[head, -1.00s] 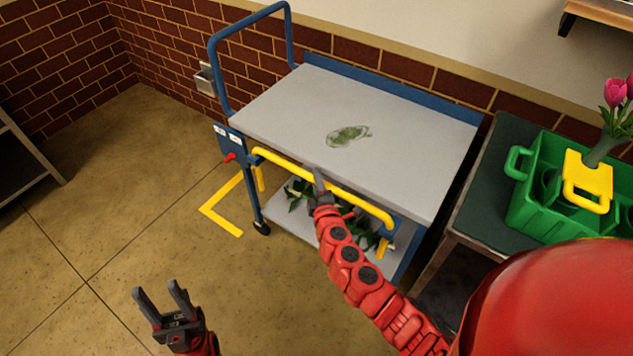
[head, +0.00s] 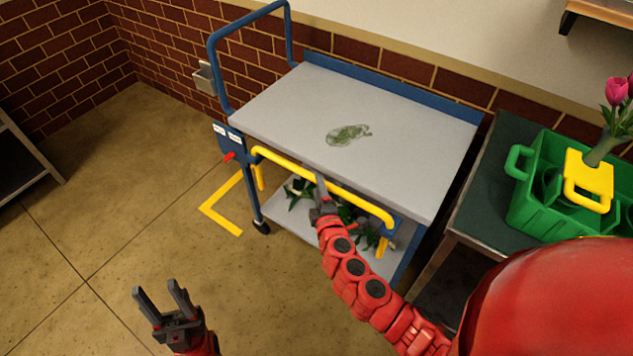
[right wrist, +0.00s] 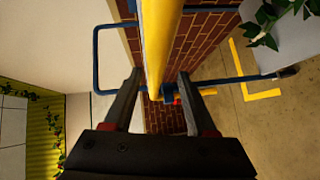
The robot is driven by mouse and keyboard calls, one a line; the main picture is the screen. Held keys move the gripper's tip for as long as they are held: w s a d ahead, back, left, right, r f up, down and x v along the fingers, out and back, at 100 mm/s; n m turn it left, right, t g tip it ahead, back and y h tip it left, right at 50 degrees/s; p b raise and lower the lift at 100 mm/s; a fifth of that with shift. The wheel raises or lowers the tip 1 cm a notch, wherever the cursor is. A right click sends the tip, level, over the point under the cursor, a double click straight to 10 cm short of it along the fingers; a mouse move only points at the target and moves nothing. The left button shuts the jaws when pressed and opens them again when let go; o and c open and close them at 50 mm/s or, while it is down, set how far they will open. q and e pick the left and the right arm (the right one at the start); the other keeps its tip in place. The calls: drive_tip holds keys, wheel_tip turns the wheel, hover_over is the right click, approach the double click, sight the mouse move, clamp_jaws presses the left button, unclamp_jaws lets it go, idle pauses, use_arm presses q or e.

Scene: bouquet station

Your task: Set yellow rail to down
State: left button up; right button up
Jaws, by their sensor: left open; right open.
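The yellow rail (head: 350,196) runs along the front edge of the blue and grey cart (head: 400,130), level with its top. My right gripper (head: 321,190) is at the middle of the rail. In the right wrist view, the rail (right wrist: 160,40) passes between the open fingers of my right gripper (right wrist: 160,88); I cannot tell whether they touch it. A red lever (head: 229,157) sits beside the labelled blue plate (head: 230,141) at the rail's left end. My left gripper (head: 162,296) is open and empty above the floor at the lower left.
Green leaves (head: 300,190) lie on the cart's lower shelf. A green crate (head: 535,195) with tulips (head: 617,91) stands on a dark table (head: 490,185) at the right. Yellow floor tape (head: 222,220) marks a corner at the cart's left. Open floor lies at the left.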

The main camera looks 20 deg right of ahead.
drive_tip(key=s+a+r+b, duration=0.1)
drive_tip(key=s, duration=1.3)
drive_tip(key=shift+a+r, duration=0.3)
drive_tip(key=shift+r, duration=0.1)
